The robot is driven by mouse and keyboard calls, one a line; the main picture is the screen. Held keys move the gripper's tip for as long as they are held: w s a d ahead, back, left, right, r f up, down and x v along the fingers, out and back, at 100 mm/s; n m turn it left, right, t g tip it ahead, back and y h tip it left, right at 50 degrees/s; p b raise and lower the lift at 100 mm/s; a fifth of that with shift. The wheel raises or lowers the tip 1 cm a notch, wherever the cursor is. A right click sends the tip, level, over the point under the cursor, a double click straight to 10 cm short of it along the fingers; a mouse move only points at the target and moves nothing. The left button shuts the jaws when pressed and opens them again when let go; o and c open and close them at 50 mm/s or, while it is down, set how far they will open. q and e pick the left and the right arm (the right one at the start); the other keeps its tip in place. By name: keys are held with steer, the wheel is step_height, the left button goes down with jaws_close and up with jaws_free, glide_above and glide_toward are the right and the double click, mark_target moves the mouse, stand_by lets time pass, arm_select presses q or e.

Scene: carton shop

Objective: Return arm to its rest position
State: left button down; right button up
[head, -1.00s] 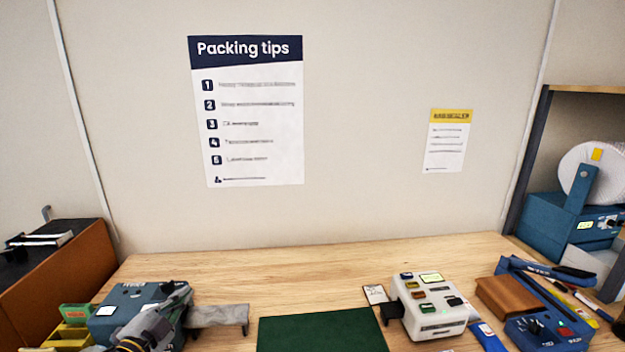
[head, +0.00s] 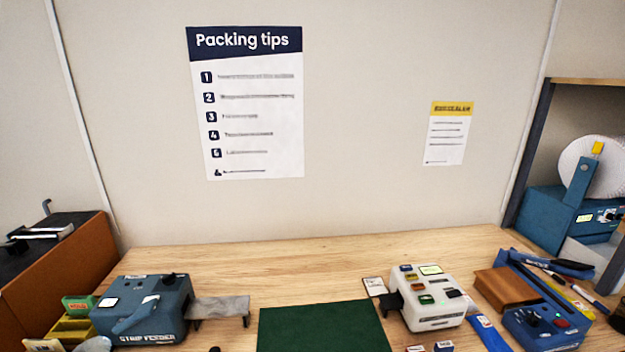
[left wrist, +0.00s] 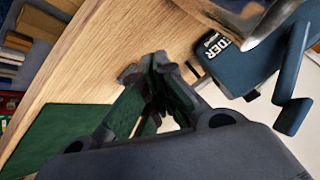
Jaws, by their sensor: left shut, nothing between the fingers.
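My left gripper (left wrist: 158,75) shows in the left wrist view, its fingers closed together with nothing between them. It is over the wooden table (left wrist: 85,70), beside the blue strip feeder (left wrist: 240,62) and near the green mat (left wrist: 45,135). In the head view the left gripper is not clearly seen; only a small dark tip and a pale rounded part show at the bottom edge by the feeder (head: 140,310). My right gripper is in neither view.
The green mat (head: 320,330) lies at the table's front middle. A white device (head: 435,310) with coloured buttons stands right of it. A blue device (head: 545,328) and a brown block (head: 505,287) are farther right. The table's back middle is clear.

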arm_select(q)
steer(key=s+d+f+n+g+h, duration=0.1)
steer(key=s+d+f+g+h, duration=0.3)
steer(key=s+d, duration=0.5)
step_height(320, 180, down, 37)
steer(key=s+a+g+y+b, duration=0.2)
steer(key=s+b, duration=0.1)
steer(key=b, duration=0.2)
steer(key=s+a+f+b, duration=0.2)
steer(key=s+a+f, duration=0.1)
steer(key=s+f, duration=0.7)
steer(key=s+a+f+g+b, duration=0.1)
steer(key=s+a+f+b, duration=0.2)
steer(key=s+f, duration=0.8)
step_height(320, 180, down, 4)
steer(key=shift+s+f, duration=0.2)
steer(key=shift+f, duration=0.05)
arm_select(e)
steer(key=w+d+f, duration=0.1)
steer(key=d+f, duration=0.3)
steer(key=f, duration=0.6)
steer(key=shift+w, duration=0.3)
